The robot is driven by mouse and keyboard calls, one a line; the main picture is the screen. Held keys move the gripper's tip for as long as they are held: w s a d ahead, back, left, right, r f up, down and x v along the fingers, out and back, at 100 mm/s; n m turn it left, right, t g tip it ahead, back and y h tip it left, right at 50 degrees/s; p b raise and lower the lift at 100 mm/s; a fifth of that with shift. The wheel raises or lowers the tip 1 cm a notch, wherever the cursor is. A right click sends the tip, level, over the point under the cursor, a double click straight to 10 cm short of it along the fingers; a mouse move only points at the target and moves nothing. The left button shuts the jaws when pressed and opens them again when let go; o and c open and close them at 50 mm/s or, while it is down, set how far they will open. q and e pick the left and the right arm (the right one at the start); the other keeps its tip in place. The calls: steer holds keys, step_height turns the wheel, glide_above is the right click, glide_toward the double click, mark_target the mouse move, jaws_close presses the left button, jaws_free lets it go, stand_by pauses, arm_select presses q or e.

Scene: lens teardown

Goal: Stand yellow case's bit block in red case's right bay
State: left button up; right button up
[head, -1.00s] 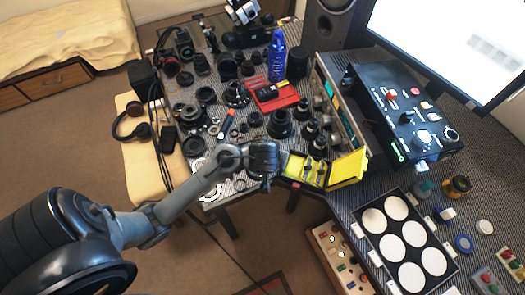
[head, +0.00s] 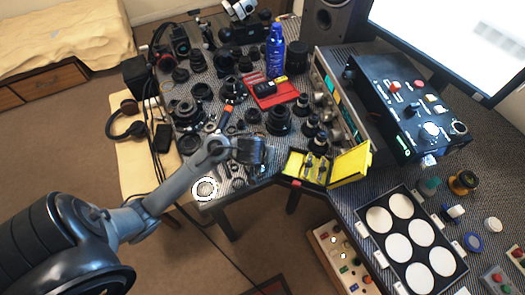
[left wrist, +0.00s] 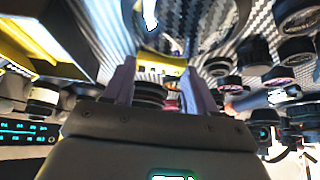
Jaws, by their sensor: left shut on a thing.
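The yellow case (head: 347,168) lies open at the table's front edge, with several dark bits or tools in its left half. My left gripper (head: 254,152) is just left of the yellow case, above the table. My right gripper is out of view.
Black lens parts crowd the table around and beyond my left gripper. A blue bottle (head: 275,50) stands behind the red case. A grey instrument (head: 340,100) and a black control box (head: 410,100) stand to the right. A white-disc tray (head: 440,260) lies at the front right.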

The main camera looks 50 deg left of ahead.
arm_select(q)
steer(key=shift+f, duration=0.2)
steer(key=o, duration=1)
steer(key=shift+r, duration=0.1)
steer(key=shift+o, duration=0.3)
steer(key=shift+r, duration=0.1)
